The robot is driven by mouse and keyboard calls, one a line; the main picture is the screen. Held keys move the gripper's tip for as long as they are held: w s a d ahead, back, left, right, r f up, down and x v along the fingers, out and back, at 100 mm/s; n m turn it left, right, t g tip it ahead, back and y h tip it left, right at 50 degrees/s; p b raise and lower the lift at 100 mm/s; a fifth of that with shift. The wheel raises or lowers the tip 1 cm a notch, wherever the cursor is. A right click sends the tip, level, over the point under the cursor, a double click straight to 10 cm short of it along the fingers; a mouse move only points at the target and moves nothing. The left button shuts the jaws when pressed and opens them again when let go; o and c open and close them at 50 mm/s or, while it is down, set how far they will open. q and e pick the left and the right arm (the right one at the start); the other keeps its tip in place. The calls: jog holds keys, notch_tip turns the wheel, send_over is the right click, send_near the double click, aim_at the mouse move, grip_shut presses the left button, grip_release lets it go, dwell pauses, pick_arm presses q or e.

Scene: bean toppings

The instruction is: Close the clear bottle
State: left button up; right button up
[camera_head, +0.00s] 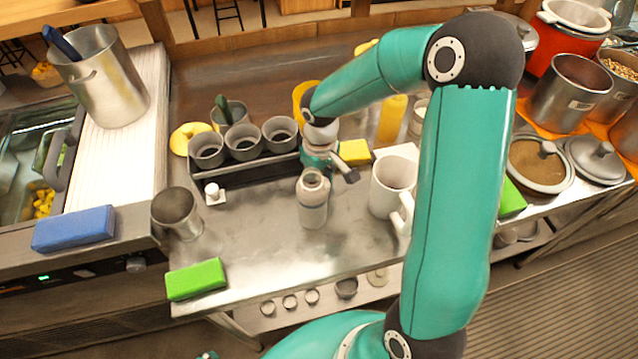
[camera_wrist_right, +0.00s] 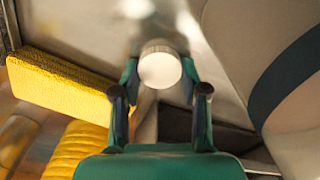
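The clear bottle (camera_head: 313,205) stands upright on the metal table, its mouth uncovered. A pale curved body with a dark blue band (camera_wrist_right: 285,85), seemingly this bottle, fills the right of the wrist view. My right gripper (camera_wrist_right: 160,75) points down close behind the bottle in the head view (camera_head: 335,170). Its fingertips press against both sides of a small white round piece (camera_wrist_right: 160,68), which looks like a cap. The head view hides that piece. A small white knob-like piece (camera_head: 213,190) lies on the table left of the bottle.
A rack with several grey cups (camera_head: 243,142) stands behind and left. A white mug (camera_head: 392,185) stands right of the bottle, and a yellow sponge (camera_head: 355,152) lies behind. A metal cup (camera_head: 177,213) and green sponge (camera_head: 197,279) are at left.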

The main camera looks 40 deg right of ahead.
jog(key=shift+r, duration=0.1)
dwell(0.3)
notch_tip(320, 180, up, 20)
jog(key=shift+f, duration=0.1)
dwell(0.4)
dwell(0.3)
